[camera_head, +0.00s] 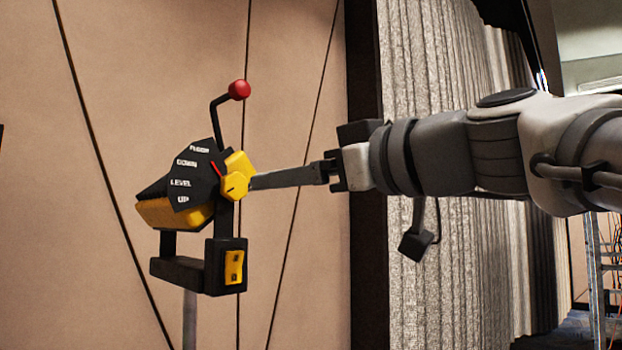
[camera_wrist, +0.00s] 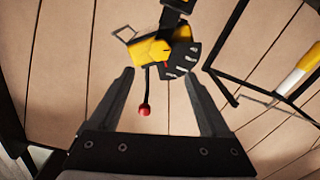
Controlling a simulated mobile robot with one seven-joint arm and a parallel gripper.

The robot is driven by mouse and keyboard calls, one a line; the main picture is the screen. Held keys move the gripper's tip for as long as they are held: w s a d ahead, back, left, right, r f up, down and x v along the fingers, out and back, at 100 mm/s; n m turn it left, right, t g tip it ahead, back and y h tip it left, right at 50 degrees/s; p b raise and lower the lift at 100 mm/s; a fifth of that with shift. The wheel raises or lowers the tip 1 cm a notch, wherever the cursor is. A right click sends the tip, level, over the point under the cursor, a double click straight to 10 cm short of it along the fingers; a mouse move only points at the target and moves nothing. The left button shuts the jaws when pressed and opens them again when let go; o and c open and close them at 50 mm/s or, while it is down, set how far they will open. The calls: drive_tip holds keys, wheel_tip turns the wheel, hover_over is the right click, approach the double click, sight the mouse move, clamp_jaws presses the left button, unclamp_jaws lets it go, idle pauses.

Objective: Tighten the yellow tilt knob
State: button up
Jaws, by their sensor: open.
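The yellow tilt knob (camera_head: 236,184) is on the right side of a black and yellow lamp-like fixture (camera_head: 172,212). It sits beside a black fan-shaped scale (camera_head: 192,178) marked FLOOR, DOWN, LEVEL and UP. A red pointer shows between knob and scale. My gripper (camera_head: 253,182) reaches in from the right, its visible fingertip at the knob's right edge. I cannot tell whether they touch. In the wrist view my gripper (camera_wrist: 156,74) is open and empty, fingers spread wide. The yellow knob (camera_wrist: 149,51) appears there just beyond the fingertips, between them and left of centre.
A bent black lever with a red ball (camera_head: 239,89) rises above the knob; in the wrist view the ball (camera_wrist: 144,110) lies between my fingers. A black bracket with a yellow switch (camera_head: 234,267) hangs below. A panelled wall (camera_head: 100,80) stands behind. Grey curtain (camera_head: 440,280) is at right.

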sight(237, 185)
drive_tip(key=p+x, duration=0.2)
drive_tip(key=x, duration=0.9)
drive_tip(key=shift+p, duration=0.35)
drive_tip(key=shift+d, duration=0.1)
clamp_jaws()
